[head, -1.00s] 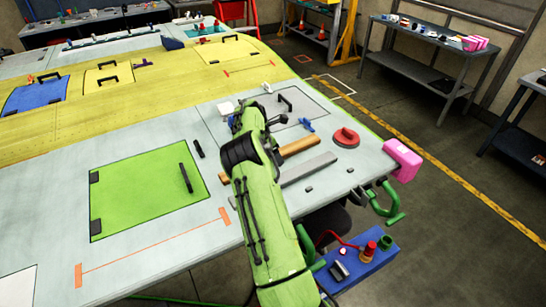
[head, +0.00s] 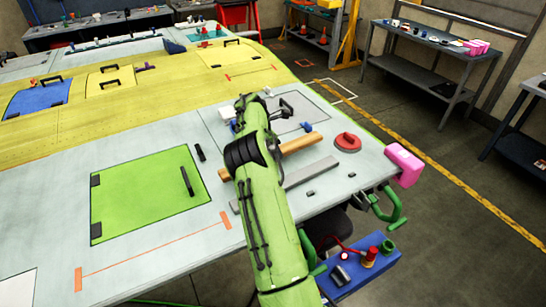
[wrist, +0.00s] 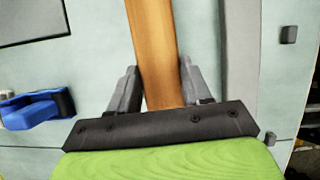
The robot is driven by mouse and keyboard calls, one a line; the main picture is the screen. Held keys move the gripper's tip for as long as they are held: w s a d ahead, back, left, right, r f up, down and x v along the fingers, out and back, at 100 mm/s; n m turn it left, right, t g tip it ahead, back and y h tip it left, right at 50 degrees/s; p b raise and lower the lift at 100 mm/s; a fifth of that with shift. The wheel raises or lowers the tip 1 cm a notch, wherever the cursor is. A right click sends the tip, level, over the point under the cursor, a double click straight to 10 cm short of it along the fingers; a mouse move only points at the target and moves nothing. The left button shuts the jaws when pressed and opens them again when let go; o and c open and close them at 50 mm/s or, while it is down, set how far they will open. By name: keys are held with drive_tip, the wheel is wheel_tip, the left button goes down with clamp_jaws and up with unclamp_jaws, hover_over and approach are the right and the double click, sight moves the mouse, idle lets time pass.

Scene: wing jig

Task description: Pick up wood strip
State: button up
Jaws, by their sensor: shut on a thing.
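The wood strip (head: 300,143) is a long brown bar over the pale wing panel. In the head view my arm crosses in front of its middle, and its two ends show on either side. In the wrist view the wood strip (wrist: 153,45) runs up from between the two grey fingers of my gripper (wrist: 158,78). The gripper is shut on it. In the head view my arm hides the fingers. I cannot tell how far the strip is above the panel.
A grey bar (head: 310,172) lies beside the strip on the near side. A red disc (head: 347,142) and a pink block (head: 404,164) are to the right. A blue clamp (wrist: 38,108) is left in the wrist view. A green hatch (head: 145,195) is at left.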

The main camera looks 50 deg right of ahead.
wheel_tip(320, 180, up, 15)
drive_tip(key=p, duration=0.4)
